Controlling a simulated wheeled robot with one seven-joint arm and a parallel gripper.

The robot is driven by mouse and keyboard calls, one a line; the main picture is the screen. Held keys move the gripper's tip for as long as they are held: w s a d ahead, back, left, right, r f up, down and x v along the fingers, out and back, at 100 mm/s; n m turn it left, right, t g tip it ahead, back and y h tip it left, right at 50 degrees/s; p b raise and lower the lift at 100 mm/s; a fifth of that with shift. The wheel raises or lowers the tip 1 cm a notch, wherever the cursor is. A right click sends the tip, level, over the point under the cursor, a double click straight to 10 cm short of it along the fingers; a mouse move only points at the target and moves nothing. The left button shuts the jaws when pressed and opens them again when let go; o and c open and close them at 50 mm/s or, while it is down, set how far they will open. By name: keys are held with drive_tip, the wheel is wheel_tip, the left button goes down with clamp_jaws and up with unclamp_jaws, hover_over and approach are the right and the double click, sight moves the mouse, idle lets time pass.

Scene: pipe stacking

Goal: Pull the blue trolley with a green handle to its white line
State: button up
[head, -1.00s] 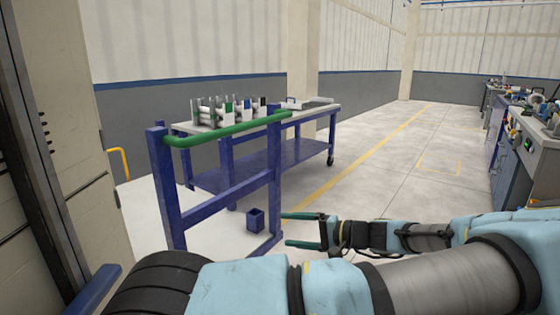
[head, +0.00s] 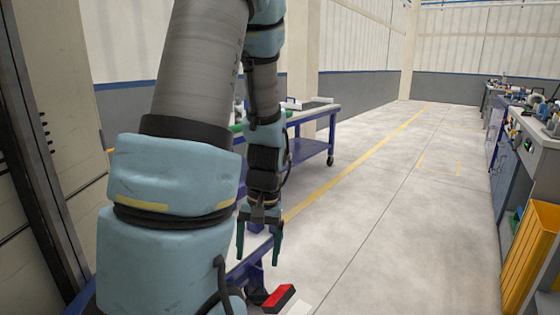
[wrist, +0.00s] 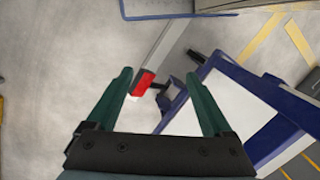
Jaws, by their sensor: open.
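The blue trolley (head: 311,150) stands left of centre in the head view, largely hidden behind my arm. Only a small bit of its green handle (head: 237,128) shows beside the arm. My gripper (head: 260,248) hangs fingers down in front of the trolley, open and empty. In the wrist view its two green fingers (wrist: 160,102) are spread. A blue frame (wrist: 220,70) around a white area lies beyond the right finger there. A pale strip (wrist: 165,45) with a red end piece (wrist: 143,84) shows between the fingers. I cannot tell whether the strip is the white line.
The red piece (head: 280,297) lies low in the head view beside a pale patch. A yellow bin (head: 531,260) and workbenches (head: 500,150) line the right side. A tall cabinet (head: 50,150) stands close on the left. The floor right of centre is clear.

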wheel_tip(320, 180, up, 23)
drive_tip(key=a+t+h+p, duration=0.1)
drive_tip(key=t+p, duration=0.1)
drive_tip(key=p, duration=1.5)
drive_tip(key=shift+s+a+t, duration=0.3)
drive_tip(key=shift+s+a, duration=0.1)
